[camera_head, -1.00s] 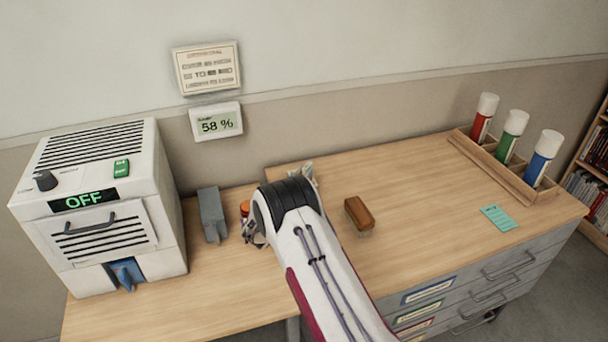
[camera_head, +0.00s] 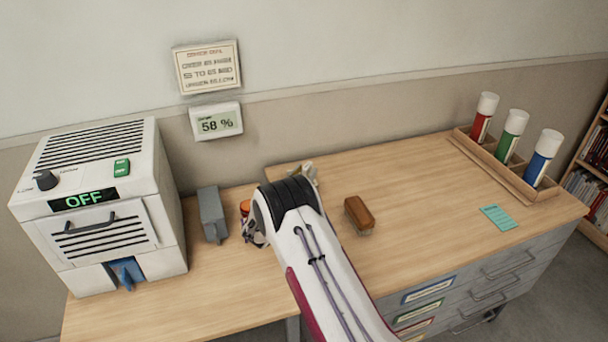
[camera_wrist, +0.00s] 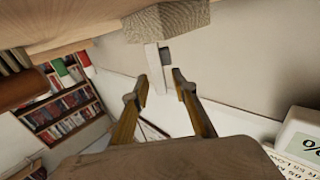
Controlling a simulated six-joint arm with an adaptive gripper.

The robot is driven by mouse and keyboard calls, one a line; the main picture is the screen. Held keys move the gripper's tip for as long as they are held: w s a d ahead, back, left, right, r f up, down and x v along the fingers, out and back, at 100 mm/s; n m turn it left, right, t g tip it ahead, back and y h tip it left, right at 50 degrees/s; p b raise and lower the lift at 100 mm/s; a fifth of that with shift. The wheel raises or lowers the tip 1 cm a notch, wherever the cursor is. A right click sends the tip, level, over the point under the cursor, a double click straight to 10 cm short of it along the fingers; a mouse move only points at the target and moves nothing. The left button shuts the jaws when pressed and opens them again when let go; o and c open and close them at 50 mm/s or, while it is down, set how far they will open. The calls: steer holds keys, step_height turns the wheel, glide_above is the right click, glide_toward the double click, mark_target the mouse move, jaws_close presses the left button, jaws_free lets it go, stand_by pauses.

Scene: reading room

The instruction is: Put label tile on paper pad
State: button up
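A teal lined pad (camera_head: 498,217) lies flat near the right front of the desk; it looks like the paper pad. I cannot pick out a label tile for certain in either view. My gripper (camera_wrist: 158,88) shows in the wrist view with its two fingers apart and nothing between them. Beyond the fingertips is a pale upright piece with a dark grey part (camera_wrist: 155,68), under a speckled block (camera_wrist: 166,20); I cannot tell what they are. In the head view my arm hides most of the gripper, near the middle of the desk.
A brown-topped brush (camera_head: 359,213) lies right of my arm. A wooden rack (camera_head: 500,168) with red, green and blue tubes stands at the right. A grey block (camera_head: 212,214) and an orange-topped jar (camera_head: 245,208) stand left of my arm, by a white machine (camera_head: 100,210).

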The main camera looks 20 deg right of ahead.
steer(key=v, duration=1.2)
steer(key=shift+r, duration=0.1)
steer(key=shift+w+r, duration=0.1)
stand_by(0.4)
steer(key=w+a+r+n+t+y, duration=0.1)
steer(key=a+r+y, duration=0.25)
steer(key=r, duration=0.35)
steer(key=w+a+r+n+y, duration=0.1)
steer(key=w+a+r+y, duration=0.1)
steer(key=r+y, duration=0.3)
steer(key=s+a+r+n+g+y, duration=0.1)
steer(key=s+a+r+n+y, duration=0.15)
steer(key=s+r, duration=0.55)
steer(key=s+a+r+n+g+y, duration=0.1)
steer(key=s+a+r+n+y, duration=0.15)
steer(key=s+r, duration=0.5)
steer(key=s+d+f+g, duration=0.2)
steer(key=s, duration=0.9)
steer(key=s+d+f+n+g, duration=0.1)
steer(key=s+d+f+g, duration=0.1)
steer(key=s, duration=1)
steer(key=s+d+f+n+g, duration=0.1)
steer(key=s+d+g, duration=0.1)
steer(key=s, duration=0.9)
steer(key=shift+s+f+h, duration=0.25)
steer(key=shift+f+h, duration=0.1)
steer(key=shift+f, duration=0.05)
